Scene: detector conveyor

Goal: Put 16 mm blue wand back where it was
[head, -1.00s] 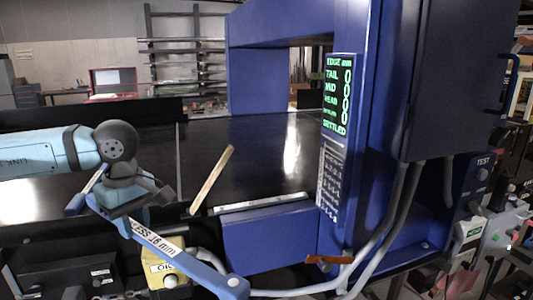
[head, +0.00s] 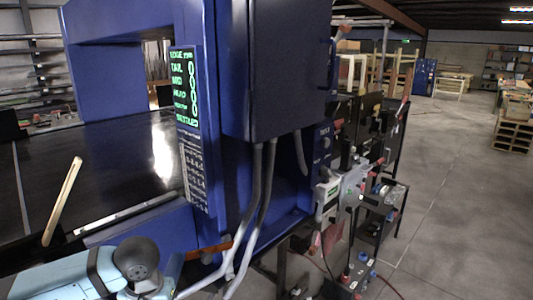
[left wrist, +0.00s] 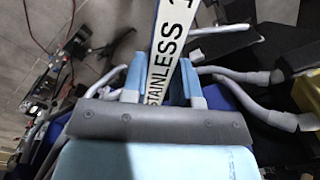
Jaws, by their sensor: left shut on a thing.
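The blue wand (left wrist: 172,40) has a white label reading "STAINLESS" and the start of a number. My left gripper (left wrist: 160,88) is shut on it, with the wand between the two fingers and pointing away up the left wrist view. In the head view my left arm and wrist are at the bottom edge, in front of the blue machine. The fingers and the wand are out of sight below that edge. My right gripper is not in view.
The blue detector housing (head: 285,70) with grey cables (head: 262,200) stands above the arm. A stand with several tools and fittings (head: 385,195) is to its right. A pale stick (head: 62,200) is over the black conveyor belt (head: 105,160). Open floor (head: 450,210) lies far right.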

